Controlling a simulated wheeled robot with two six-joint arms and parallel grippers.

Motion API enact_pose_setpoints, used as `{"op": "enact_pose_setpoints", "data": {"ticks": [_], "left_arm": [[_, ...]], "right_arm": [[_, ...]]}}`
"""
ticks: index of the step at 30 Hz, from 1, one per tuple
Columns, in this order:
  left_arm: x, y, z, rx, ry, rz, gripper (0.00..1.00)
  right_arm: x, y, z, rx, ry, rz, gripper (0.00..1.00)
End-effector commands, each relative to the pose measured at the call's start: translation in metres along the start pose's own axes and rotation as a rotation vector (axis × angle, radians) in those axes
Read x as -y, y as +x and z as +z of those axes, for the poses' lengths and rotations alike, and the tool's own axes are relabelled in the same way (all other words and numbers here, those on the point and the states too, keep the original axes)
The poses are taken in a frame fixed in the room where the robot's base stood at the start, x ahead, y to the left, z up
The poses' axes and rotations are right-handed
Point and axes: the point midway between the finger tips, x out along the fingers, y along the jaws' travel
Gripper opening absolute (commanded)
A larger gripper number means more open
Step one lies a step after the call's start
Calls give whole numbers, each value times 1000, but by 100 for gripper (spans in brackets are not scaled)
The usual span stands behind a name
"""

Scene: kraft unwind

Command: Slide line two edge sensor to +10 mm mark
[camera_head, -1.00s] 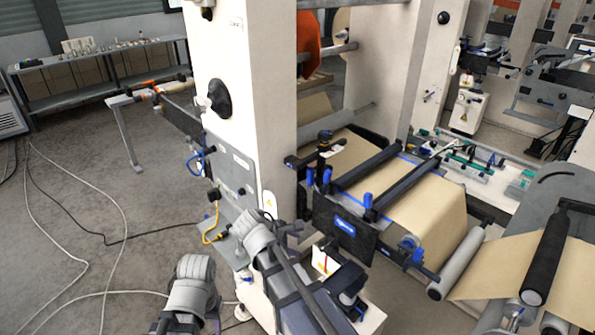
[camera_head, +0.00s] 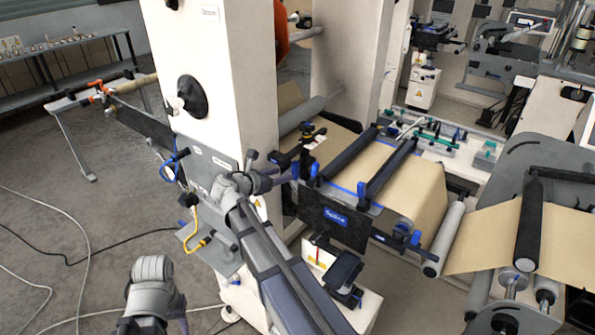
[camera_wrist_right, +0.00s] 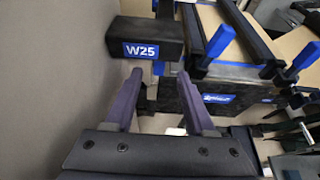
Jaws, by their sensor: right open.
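No millimetre scale or +10 mark is readable.
The black Spidex-like labelled plate (camera_head: 338,222) and blue-ended bars (camera_head: 378,172) are close on the right. The tall white frame (camera_head: 215,90) stands directly behind my right wrist. A yellow cable (camera_head: 192,238) hangs at its left.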

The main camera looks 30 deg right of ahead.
Motion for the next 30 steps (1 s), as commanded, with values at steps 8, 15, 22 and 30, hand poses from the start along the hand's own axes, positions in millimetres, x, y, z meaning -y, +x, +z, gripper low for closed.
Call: {"op": "enact_pose_setpoints", "data": {"ticks": [8,15,22,30], "left_arm": [[-2,24,-2,0,-1,0,50],[-4,38,-2,0,-2,0,50],[-4,43,-3,0,-2,0,50],[-4,43,-3,0,-2,0,50]], "right_arm": [[-1,55,-4,-1,3,-4,55],[0,93,-3,-1,3,-3,55],[0,110,-2,-2,2,-2,55],[0,112,-1,-2,2,-1,55]]}}
